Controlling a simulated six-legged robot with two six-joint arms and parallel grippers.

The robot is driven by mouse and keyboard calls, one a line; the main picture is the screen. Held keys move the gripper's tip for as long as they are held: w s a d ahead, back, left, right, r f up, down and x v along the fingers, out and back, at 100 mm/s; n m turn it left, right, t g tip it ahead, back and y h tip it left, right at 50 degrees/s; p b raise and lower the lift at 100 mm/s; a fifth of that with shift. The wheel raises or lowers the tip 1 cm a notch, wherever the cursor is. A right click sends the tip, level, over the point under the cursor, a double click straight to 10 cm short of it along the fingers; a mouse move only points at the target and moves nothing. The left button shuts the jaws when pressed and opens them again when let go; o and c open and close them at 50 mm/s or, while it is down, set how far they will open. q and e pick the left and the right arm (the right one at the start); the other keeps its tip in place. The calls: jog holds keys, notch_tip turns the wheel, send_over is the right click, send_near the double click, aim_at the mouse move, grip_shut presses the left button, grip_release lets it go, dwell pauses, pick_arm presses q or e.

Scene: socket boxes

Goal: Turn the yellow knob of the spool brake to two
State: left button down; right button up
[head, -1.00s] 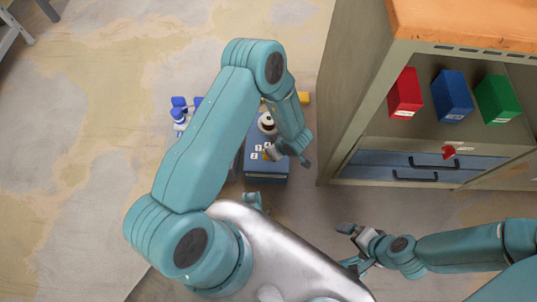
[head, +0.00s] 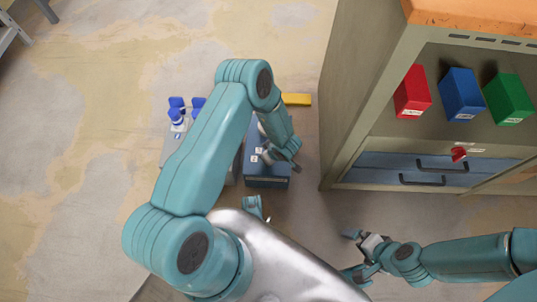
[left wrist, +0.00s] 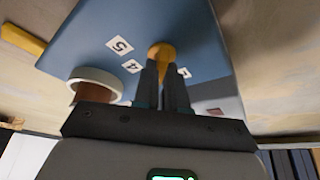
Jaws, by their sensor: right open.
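The spool brake is a blue box (head: 266,180) on the floor in the head view, partly covered by my left arm. In the left wrist view its blue face (left wrist: 200,30) carries white number tags, with 5 and 4 readable and another partly hidden. The yellow knob (left wrist: 161,50) is right at the tips of my left gripper (left wrist: 160,66). The fingers stand close together with a narrow gap, and I cannot tell whether they grip the knob. In the head view my left gripper (head: 285,156) is over the box, and the knob is hidden. My right gripper (head: 353,252) is open and empty.
A white ring with a brown inside (left wrist: 96,80) stands beside the knob. A yellow bar (head: 297,99) lies behind the box. Blue-handled parts (head: 178,115) stand left of it. A cabinet (head: 345,110) with red, blue and green boxes stands at the right.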

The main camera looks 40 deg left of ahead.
pick_arm(q)
jog(key=shift+n, duration=0.3)
jog(key=shift+r+n+p, duration=0.1)
jog(key=shift+n+p, duration=0.2)
jog(key=shift+w+n+g, duration=0.1)
jog(key=shift+n+g, duration=0.6)
jog(key=shift+n, duration=0.5)
jog(key=shift+n+g, duration=0.5)
jog(key=shift+n, duration=0.7)
jog(key=shift+w+n+g, duration=0.1)
jog(key=shift+n+g, duration=0.4)
jog(key=shift+n, duration=0.9)
jog(key=c, duration=1.2)
grip_release()
